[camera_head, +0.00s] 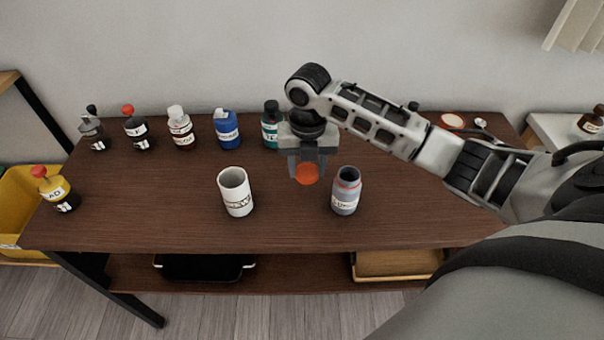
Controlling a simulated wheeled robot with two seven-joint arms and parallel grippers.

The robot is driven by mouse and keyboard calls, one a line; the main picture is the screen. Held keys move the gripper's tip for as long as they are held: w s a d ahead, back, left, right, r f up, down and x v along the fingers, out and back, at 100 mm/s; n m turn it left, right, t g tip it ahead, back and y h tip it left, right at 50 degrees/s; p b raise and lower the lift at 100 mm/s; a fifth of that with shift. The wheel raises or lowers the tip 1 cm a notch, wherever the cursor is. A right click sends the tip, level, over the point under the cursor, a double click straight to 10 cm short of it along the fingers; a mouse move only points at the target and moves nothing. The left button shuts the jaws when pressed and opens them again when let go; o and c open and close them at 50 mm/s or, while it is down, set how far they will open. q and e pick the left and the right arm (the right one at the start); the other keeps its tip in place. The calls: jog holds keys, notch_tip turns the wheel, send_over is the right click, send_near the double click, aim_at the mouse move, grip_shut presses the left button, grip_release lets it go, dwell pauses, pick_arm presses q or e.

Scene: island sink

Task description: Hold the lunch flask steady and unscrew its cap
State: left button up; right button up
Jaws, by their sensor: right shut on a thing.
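The lunch flask appears to be the grey container (345,196) with a pale label and a red ring near its mouth. It stands upright on the brown table, right of centre, and its top is open. My right gripper (307,170) points down, to the left of the flask, shut on a round orange-red cap (307,175). The cap is apart from the flask; its height above the table is hard to tell. Nothing holds the flask. My left gripper is not in view.
A white cup (236,193) stands left of the flask. Several bottles line the back edge, among them a blue one (227,131) and a green one (271,127) just behind my gripper. A yellow bottle (61,193) stands at the far left. The table's front is clear.

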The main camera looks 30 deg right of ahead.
aim_at(301, 167)
jog(key=w+f, duration=0.2)
jog(key=f, duration=0.1)
jog(key=shift+w+d+f, duration=0.15)
jog(key=shift+w, duration=0.2)
notch_tip(301, 167, down, 2)
jog(key=shift+s+f, duration=0.1)
jog(key=shift+f, duration=0.3)
jog(key=shift+f, duration=0.1)
jog(key=o, duration=1.1)
